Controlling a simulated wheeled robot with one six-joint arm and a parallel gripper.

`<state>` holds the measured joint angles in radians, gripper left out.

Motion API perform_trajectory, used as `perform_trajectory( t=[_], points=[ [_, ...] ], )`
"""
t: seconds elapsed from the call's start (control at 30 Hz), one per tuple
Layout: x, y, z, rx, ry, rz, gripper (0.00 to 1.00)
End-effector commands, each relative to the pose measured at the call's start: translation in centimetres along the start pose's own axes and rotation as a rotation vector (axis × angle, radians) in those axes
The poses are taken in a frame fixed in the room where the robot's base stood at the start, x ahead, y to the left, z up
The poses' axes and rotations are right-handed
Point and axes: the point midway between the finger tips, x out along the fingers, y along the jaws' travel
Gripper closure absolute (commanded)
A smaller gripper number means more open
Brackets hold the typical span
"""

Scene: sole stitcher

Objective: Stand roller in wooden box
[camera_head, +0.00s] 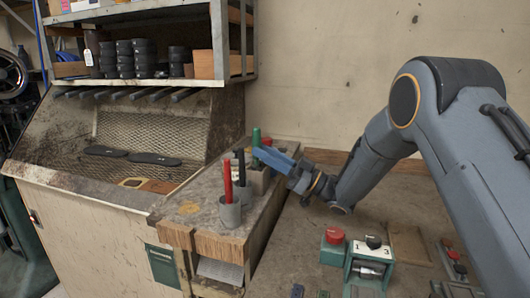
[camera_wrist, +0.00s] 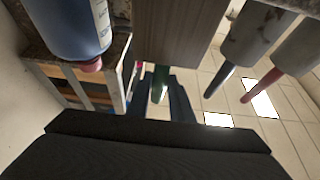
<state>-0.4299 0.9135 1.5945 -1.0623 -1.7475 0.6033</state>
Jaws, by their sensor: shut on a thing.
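My gripper (camera_head: 259,154) is shut on the roller (camera_head: 256,137), whose green handle shows above the blue-grey fingers. In the wrist view the green handle (camera_wrist: 161,82) lies between the two fingers (camera_wrist: 162,90). The wooden box (camera_head: 262,182) stands on the bench behind the cups and is partly hidden; its side also shows in the wrist view (camera_wrist: 172,35). The roller looks about upright, with its lower part hidden at the box opening. I cannot tell whether it touches the bottom.
A cup with a red-handled tool (camera_head: 228,180) and a cup with a black-handled tool (camera_head: 241,170) stand close to the box. A blue bottle (camera_wrist: 70,25) is on its other side. A green machine with a roller (camera_head: 370,262) stands on the lower surface at right.

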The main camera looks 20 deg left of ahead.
Motion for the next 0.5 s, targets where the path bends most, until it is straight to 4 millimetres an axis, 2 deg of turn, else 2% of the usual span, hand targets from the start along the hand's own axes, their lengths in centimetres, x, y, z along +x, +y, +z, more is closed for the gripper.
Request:
perform_trajectory(
  t=[0.33, 0.37, 0.47, 0.5],
  points=[
    [-0.01, -0.01, 0.03, -0.001, 0.001, -0.001, 1.0],
    [0.0, -0.01, 0.03, -0.001, 0.001, -0.001, 0.75],
    [-0.01, -0.01, 0.03, -0.001, 0.001, -0.001, 0.58],
    [-0.01, -0.01, 0.04, -0.001, 0.001, 0.0, 0.58]
  ],
)
